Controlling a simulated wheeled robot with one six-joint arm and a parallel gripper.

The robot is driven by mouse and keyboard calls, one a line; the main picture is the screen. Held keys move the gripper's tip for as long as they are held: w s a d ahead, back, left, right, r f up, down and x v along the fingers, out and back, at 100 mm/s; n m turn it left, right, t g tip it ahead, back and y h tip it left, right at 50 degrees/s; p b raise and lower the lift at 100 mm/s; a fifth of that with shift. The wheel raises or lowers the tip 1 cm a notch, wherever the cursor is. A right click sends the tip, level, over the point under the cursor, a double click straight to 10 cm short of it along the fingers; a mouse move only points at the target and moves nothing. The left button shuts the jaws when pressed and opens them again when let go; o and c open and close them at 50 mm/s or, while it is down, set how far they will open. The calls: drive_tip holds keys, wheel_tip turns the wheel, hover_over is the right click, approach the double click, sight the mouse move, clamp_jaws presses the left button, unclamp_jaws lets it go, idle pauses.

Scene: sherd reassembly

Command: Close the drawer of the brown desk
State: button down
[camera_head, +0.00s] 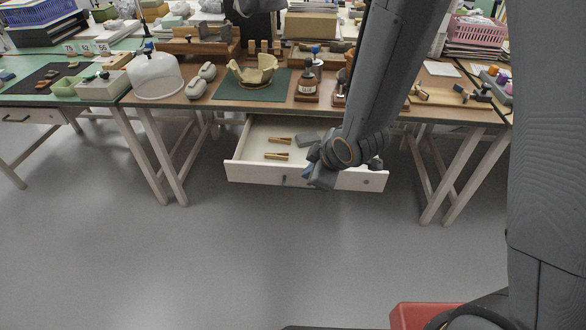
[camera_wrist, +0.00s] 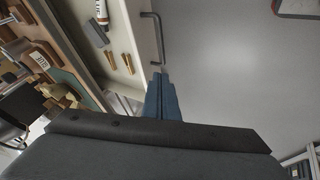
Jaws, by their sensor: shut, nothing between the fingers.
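The brown desk (camera_head: 175,102) stands across the middle of the head view. Its white drawer (camera_head: 248,170) is pulled out towards me, with its inside showing. The drawer front has a dark bar handle (camera_wrist: 155,38), clearest in the wrist view. In the wrist view the fingers (camera_wrist: 162,96) are together and empty, close to the drawer front and the handle's near end. Whether they touch the front I cannot tell. My arm hides part of the drawer's right side.
Brass-coloured clips (camera_head: 278,156) and a grey block (camera_head: 307,139) lie in the drawer. The floor before the drawer is clear.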

drive_tip(key=a+n, duration=0.1)
drive_tip(key=a, duration=0.1)
drive_tip(key=p, duration=0.1)
approach(286, 172)
drive_tip(key=f, duration=0.2)
drive_tip(key=a+f, duration=0.1)
drive_tip(key=shift+w+f, duration=0.25)
drive_tip(key=shift+f, duration=0.1)
drive_tip(key=shift+w, duration=0.7)
drive_tip(key=shift+w+a, duration=0.1)
